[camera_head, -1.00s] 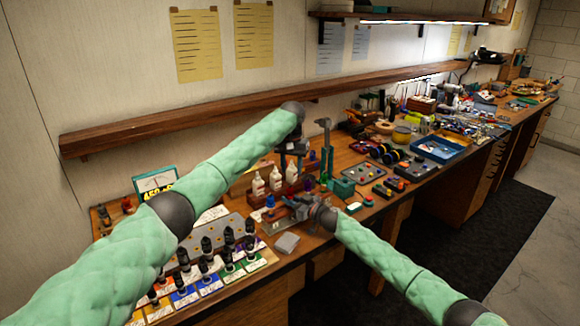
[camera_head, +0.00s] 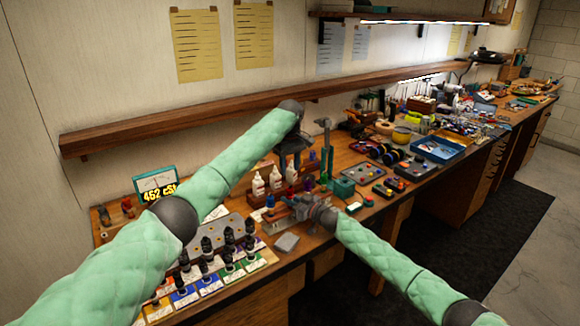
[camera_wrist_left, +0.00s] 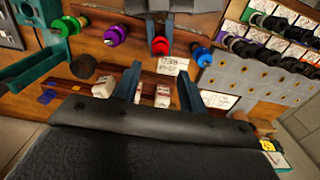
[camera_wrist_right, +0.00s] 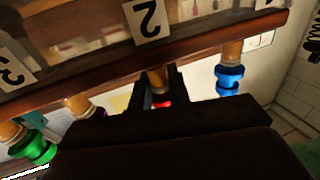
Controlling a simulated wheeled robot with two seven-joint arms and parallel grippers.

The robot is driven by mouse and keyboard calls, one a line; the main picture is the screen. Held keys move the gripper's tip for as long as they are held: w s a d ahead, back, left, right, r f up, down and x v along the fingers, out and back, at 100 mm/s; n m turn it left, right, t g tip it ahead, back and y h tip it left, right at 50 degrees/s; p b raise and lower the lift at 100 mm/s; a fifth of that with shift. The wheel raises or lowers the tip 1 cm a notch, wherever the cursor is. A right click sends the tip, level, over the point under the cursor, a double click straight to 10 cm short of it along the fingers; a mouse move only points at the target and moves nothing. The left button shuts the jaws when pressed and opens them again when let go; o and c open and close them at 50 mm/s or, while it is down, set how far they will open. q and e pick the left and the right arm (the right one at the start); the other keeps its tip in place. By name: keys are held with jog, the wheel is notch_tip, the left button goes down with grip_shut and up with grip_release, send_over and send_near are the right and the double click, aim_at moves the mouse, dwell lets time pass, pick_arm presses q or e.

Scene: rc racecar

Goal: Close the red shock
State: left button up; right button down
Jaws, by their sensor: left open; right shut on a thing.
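The red shock (camera_wrist_left: 160,46) stands in the wooden rack (camera_wrist_left: 190,68), between a purple shock (camera_wrist_left: 115,35) and a blue shock (camera_wrist_left: 201,56). My right gripper (camera_wrist_right: 155,80) is shut on the red shock; its amber body (camera_wrist_right: 158,78) and red cap (camera_wrist_right: 162,104) show between the fingers. In the head view my right gripper (camera_head: 293,204) is low at the rack and hides the red shock. My left gripper (camera_head: 291,158) is open above and behind the rack. In the left wrist view its fingers (camera_wrist_left: 160,85) are apart and empty, with white bottles (camera_wrist_left: 162,97) beyond them.
A green shock (camera_wrist_right: 33,147) stands farther along the rack. White bottles (camera_head: 258,184) stand behind the rack. Dark-capped bottles on coloured cards (camera_head: 208,278) fill the left front. A teal vise (camera_head: 343,188) stands to the right. A grey box (camera_head: 286,242) sits near the front edge.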

aim_at(290, 185)
pick_arm(q)
jog(key=shift+f, duration=0.1)
jog(key=shift+f, duration=3.9)
jog(key=shift+c, duration=0.2)
grip_shut()
jog(key=m, duration=0.9)
jog(key=shift+m, duration=0.3)
jog(key=m, duration=0.9)
jog(key=shift+o, duration=0.6)
grip_release()
